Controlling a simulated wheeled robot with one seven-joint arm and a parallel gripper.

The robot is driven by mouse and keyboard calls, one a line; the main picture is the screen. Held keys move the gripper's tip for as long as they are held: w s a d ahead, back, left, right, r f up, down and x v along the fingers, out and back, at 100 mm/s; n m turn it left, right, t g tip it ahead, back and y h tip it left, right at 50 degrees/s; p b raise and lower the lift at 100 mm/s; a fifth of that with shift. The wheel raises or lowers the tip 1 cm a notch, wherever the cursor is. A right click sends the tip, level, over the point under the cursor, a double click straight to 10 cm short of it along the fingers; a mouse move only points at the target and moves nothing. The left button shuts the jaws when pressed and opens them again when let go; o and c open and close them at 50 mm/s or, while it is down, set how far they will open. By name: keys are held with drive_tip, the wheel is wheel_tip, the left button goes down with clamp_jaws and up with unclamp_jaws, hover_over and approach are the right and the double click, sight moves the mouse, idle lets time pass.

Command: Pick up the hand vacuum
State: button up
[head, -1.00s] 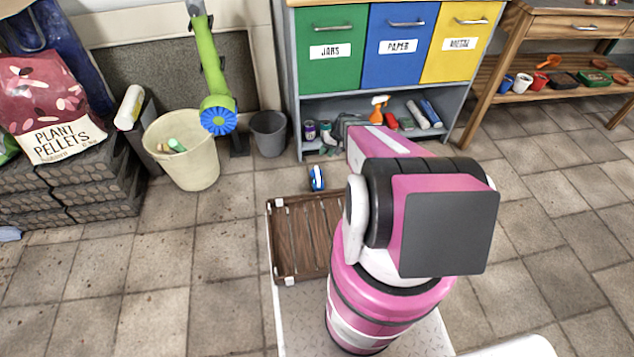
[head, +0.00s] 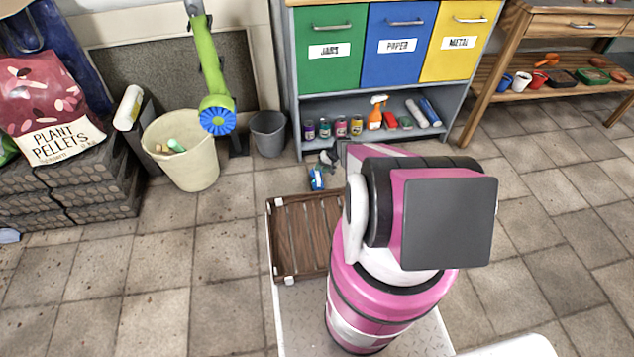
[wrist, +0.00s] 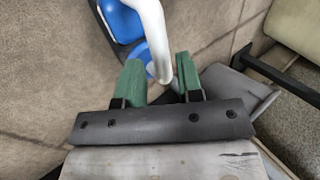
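The hand vacuum (head: 317,180) is blue and white and lies on the tiled floor just beyond the wooden crate. In the wrist view its blue body (wrist: 122,20) is at the top, and its white handle (wrist: 153,35) curves down to the gap between my green fingertips. My gripper (wrist: 159,62) is open, with a finger on either side of the handle's lower end. I cannot tell whether either finger touches it. In the head view my gripper (head: 325,163) is right by the vacuum, small and partly hidden by my arm.
A slatted wooden crate (head: 304,236) sits in front of the vacuum. A grey bin (head: 269,135) and a cream bucket (head: 190,165) stand behind and to the left. A cabinet (head: 365,50) with jars and a spray bottle on its lower shelf stands behind.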

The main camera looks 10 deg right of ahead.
drive_tip(key=x, duration=0.4)
drive_tip(key=shift+s+a+f, duration=0.1)
drive_tip(key=shift+s+f, duration=0.05)
clamp_jaws()
idle(1.2)
